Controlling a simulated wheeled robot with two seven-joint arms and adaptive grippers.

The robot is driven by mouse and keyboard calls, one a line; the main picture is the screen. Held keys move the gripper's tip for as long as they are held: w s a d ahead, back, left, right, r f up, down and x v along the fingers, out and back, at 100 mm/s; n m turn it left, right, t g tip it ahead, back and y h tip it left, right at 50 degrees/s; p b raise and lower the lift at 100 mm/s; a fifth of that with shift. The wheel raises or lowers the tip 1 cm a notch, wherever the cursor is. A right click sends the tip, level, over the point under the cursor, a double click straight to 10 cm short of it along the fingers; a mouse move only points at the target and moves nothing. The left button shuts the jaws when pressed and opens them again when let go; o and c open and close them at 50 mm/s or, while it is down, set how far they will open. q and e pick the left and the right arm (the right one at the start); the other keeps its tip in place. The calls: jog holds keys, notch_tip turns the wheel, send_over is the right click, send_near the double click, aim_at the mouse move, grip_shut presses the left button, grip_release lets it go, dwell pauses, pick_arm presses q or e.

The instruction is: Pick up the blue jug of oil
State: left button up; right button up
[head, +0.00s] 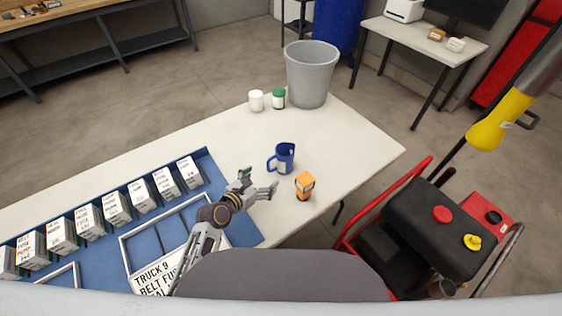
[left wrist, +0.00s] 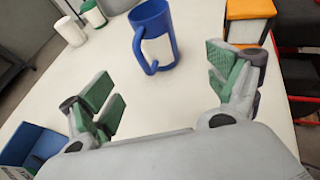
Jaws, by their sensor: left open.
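The blue jug (head: 285,157) stands upright on the white table, with a pale label and its handle toward the left in the head view. In the left wrist view the jug (left wrist: 155,32) stands ahead of the fingers, its handle facing my gripper. My left gripper (head: 262,183) is open and empty, a little in front of and to the left of the jug. In the left wrist view its fingers (left wrist: 165,85) are spread wide with bare table between them. They are apart from the jug. The jug's contents cannot be made out. My right gripper is not in view.
An orange box (head: 305,186) stands close to the jug on the right. A white jar (head: 256,101), a green-and-white jar (head: 279,98) and a grey bin (head: 312,75) are farther back. A blue tray (head: 245,228) with several white boxes lies left. The white table (head: 345,140) is clear right of the jug.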

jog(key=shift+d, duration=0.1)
pick_arm(q)
send_near(280, 165)
jog(key=shift+x, duration=1.75)
jog(key=shift+w+d+f, duration=0.2)
jog(key=shift+w+d, duration=0.15)
jog(key=shift+w, duration=0.25)
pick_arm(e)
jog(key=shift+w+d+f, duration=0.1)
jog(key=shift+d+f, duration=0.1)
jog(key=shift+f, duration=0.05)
pick_arm(q)
jog(key=shift+w+d, duration=0.1)
